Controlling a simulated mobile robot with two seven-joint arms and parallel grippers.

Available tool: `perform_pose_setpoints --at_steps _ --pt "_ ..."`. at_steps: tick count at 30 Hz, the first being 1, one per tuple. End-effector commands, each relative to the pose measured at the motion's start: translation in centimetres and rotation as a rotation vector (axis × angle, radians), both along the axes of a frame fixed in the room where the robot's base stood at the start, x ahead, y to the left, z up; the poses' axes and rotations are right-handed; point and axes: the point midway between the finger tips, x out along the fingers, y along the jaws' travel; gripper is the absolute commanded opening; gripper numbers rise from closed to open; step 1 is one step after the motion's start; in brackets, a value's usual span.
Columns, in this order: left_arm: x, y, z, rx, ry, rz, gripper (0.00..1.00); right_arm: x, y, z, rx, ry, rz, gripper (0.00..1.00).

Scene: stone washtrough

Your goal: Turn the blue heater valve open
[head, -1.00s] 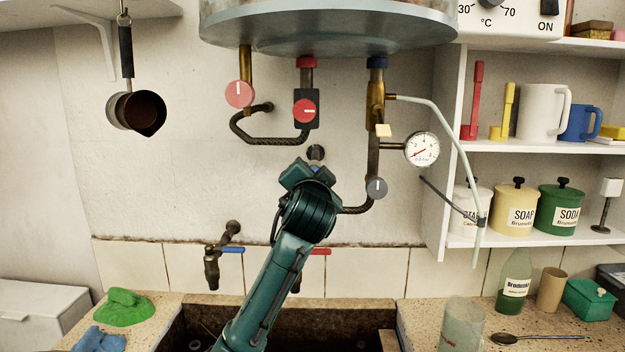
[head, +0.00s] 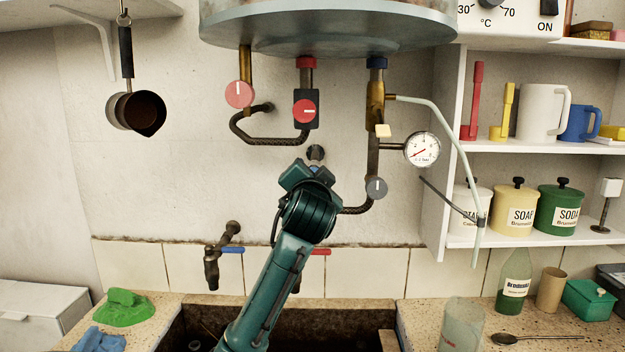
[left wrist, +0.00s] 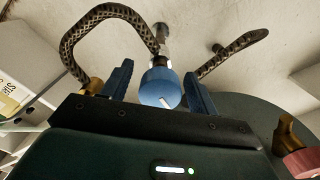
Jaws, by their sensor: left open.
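The blue heater valve (left wrist: 157,84) is a round blue knob with a white pointer mark on its face. In the left wrist view it sits between the two blue fingers of my left gripper (left wrist: 159,74), which is open around it. A gap shows on each side, and I cannot tell whether a finger touches it. The pointer mark runs at a slant. In the head view my left arm (head: 270,285) rises from below, and its wrist hides the blue knob and the fingers. My right gripper is not in view.
Around the wrist are braided hoses (head: 355,209), a red knob (head: 304,111), a grey knob (head: 376,187) and a pressure gauge (head: 421,149). A blue-handled tap (head: 212,270) is at lower left. Shelves (head: 480,148) stand to the right.

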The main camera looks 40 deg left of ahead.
Motion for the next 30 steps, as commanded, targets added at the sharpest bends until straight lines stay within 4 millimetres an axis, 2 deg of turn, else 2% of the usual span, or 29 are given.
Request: perform_pose_setpoints --at_steps 5,8,21,30 --pt "-0.3 -0.3 0.0 0.001 -0.001 0.000 0.59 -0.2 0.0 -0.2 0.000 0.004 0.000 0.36" --pt "-1.2 -1.0 -0.1 0.001 -0.003 -0.001 0.59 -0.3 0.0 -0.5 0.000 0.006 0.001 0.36" --pt "-8.2 -7.0 0.0 -0.001 -0.004 -0.003 0.59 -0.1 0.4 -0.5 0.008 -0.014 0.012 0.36" --pt "-10.1 -8.5 0.0 0.000 0.000 0.000 0.59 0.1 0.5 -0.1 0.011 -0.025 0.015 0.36"
